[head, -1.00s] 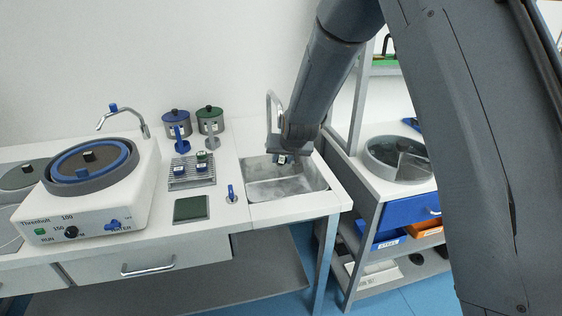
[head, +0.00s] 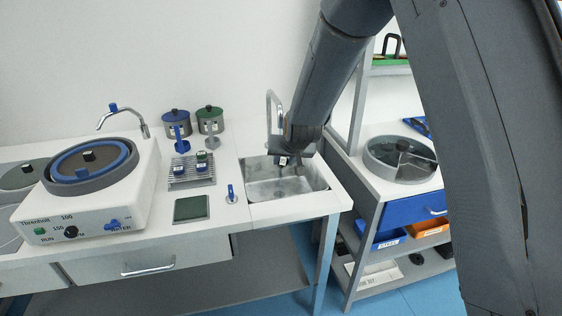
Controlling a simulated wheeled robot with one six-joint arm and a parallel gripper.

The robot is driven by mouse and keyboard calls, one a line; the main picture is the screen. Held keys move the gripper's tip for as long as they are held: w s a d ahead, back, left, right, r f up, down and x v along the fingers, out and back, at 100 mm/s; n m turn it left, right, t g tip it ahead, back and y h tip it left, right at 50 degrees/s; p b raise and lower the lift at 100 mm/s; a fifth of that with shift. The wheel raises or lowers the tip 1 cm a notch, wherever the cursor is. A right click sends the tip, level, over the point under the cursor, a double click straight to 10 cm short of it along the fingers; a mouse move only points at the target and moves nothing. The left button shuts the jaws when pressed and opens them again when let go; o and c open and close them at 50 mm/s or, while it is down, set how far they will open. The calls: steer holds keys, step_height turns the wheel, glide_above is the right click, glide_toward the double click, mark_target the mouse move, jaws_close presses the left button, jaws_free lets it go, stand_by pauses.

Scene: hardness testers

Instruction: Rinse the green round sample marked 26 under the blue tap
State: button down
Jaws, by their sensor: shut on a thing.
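My gripper (head: 284,163) is over the metal sink (head: 262,196), pointing down into it and below the rim of the tap's arch. It is shut on a small sample (head: 283,161) with a pale face. Its number and colour cannot be read at this size. A silver gooseneck tap (head: 269,108) rises behind the sink, its lower part hidden by my arm. A lever with a blue handle (head: 231,190) stands on the counter left of the sink. No water stream can be made out.
A rack (head: 190,181) with blue and green samples stands left of the sink. Behind it are a blue-lidded pot (head: 177,121) and a green-lidded pot (head: 210,121). A polishing machine (head: 90,205) fills the left. A round bowl (head: 400,160) stands on the right cart.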

steer(key=s+d+r+p, duration=0.1)
steer(key=s+d, duration=0.1)
steer(key=s, duration=0.6)
steer(key=shift+d+r+p, duration=0.15)
steer(key=shift+r+p, duration=0.2)
stand_by(0.4)
